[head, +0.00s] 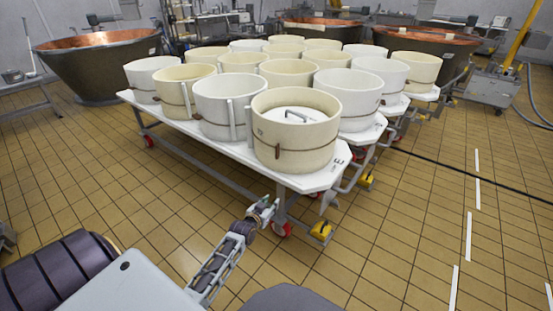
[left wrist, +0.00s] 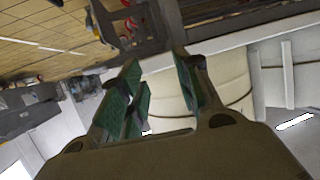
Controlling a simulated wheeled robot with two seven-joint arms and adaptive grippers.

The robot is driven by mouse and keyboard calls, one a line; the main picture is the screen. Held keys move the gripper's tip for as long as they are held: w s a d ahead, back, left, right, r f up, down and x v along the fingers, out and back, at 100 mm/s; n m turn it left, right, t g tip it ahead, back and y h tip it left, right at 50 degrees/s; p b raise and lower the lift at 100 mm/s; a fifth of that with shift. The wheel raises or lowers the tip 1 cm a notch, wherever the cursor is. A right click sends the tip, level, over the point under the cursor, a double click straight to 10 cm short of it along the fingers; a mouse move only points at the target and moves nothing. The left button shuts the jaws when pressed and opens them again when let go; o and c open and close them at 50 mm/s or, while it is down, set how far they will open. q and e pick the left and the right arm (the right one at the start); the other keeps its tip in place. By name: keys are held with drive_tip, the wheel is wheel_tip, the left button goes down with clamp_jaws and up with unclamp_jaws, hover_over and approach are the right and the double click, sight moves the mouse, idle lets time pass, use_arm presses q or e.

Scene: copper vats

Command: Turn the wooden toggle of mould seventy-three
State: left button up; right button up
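A cream round mould (head: 296,128) stands at the near corner of the white table, with a dark cord around it and a small brown wooden toggle (head: 277,151) on its front. I cannot read its number, so I cannot tell if it is seventy-three. My left gripper (head: 263,212) is in front of and below the table's near edge, apart from the toggle. In the left wrist view the left gripper (left wrist: 158,88) has its green-padded fingers spread with nothing between them. Pale mould walls (left wrist: 225,80) show behind the fingers. My right gripper is out of view.
The wheeled white table (head: 190,131) carries several more white and cream moulds, close together. Its metal legs and yellow-capped casters (head: 321,231) stand near my left gripper. Copper vats (head: 95,57) are behind. The tiled floor at right is mostly clear.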

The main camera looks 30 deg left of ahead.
sight(276, 152)
use_arm(q)
drive_tip(key=w+a+r+t+b, duration=0.1)
drive_tip(key=a+r+t+b, duration=0.1)
drive_tip(key=r, duration=0.5)
drive_tip(key=w+a+r+n+t+y+b, duration=0.1)
drive_tip(key=a+r+b, duration=0.1)
drive_tip(key=r, duration=0.6)
drive_tip(key=shift+t, duration=0.4)
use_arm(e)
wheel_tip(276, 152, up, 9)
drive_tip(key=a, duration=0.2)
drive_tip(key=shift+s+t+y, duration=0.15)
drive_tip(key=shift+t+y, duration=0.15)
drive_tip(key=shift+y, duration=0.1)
use_arm(q)
drive_tip(key=shift+b, duration=0.3)
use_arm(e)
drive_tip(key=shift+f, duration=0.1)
